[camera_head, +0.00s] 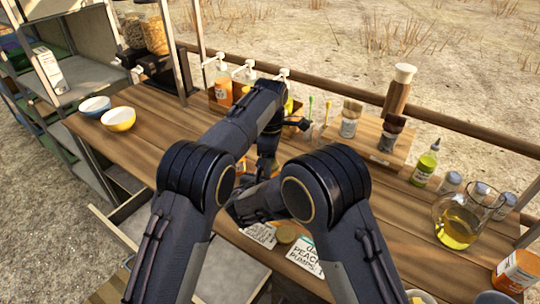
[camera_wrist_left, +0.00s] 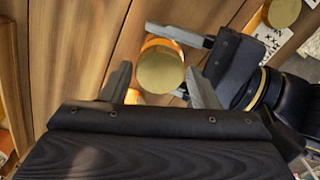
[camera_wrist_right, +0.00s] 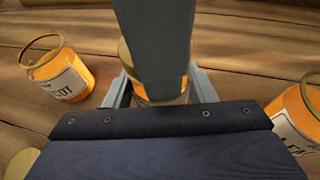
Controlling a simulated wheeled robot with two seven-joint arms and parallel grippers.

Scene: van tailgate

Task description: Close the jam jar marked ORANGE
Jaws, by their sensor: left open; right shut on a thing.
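An orange-filled jar (camera_wrist_left: 150,46) stands on the wooden worktop with a gold lid (camera_wrist_left: 161,73) over its mouth, seen from above in the left wrist view. My left gripper (camera_wrist_left: 158,76) is open above it, its fingers on either side of the lid. My right gripper (camera_wrist_right: 157,85) is shut on this jar from the side; its fingers also show in the left wrist view. The held jar's label is hidden, so I cannot read ORANGE. An open jar (camera_wrist_right: 62,75) with a label ending in "COT" stands left in the right wrist view; another jar (camera_wrist_right: 298,115) stands right, its label partly cut off.
A loose gold lid (camera_head: 286,234) lies near the front edge beside printed labels (camera_head: 305,256). Two bowls (camera_head: 118,119) stand at left. My arms hide the middle.

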